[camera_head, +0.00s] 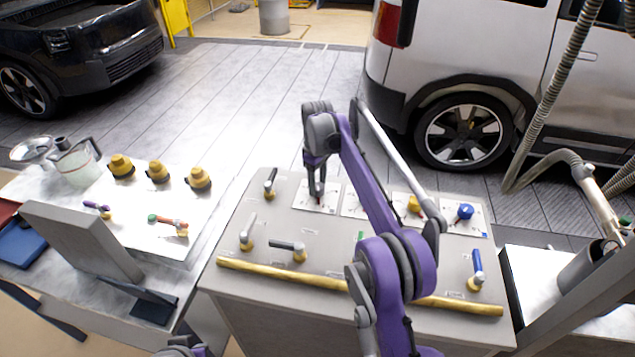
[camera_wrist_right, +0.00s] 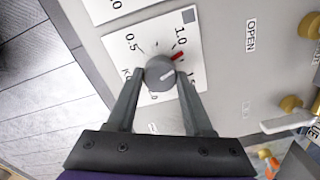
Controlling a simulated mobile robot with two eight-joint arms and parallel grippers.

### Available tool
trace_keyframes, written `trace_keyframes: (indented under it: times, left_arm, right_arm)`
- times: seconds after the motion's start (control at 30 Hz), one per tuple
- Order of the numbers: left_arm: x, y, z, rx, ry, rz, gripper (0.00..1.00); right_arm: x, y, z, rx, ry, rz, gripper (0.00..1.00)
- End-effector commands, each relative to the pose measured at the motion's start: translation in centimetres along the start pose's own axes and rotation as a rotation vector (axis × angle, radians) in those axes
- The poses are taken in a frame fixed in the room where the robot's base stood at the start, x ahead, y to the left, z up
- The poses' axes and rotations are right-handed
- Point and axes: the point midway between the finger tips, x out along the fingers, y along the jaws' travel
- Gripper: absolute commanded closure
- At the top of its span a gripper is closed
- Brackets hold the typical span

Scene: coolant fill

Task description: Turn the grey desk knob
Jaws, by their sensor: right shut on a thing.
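The grey desk knob (camera_wrist_right: 160,72) is a round dial on a white scale plate with numbers such as 0.5 and 1.0 around it. My right gripper (camera_wrist_right: 161,79) is shut on the knob, one finger on each side. In the head view my right gripper (camera_head: 318,195) reaches down onto the leftmost white plate (camera_head: 325,205) of the desk, and it largely hides the knob.
The grey desk (camera_head: 325,247) also carries a yellow knob (camera_head: 413,204), a blue knob (camera_head: 465,211), several levers and a yellow front rail (camera_head: 280,273). A side table at left holds yellow knobs (camera_head: 158,171) and a jug (camera_head: 75,162). Cars stand behind.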

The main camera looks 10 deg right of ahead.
Motion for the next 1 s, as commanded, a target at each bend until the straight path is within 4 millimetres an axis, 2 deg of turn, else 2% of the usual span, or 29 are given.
trace_keyframes:
  times: [0.27,1.0]
  left_arm:
    - [-0.7,0.0,-0.9,0.000,0.008,0.000,1.00]
    - [-2.0,0.0,-2.6,0.000,0.025,0.000,1.00]
  right_arm:
    - [-0.2,0.0,0.0,0.186,0.000,0.000,1.00]
    - [-0.1,0.1,0.0,0.840,-0.001,0.000,1.00]
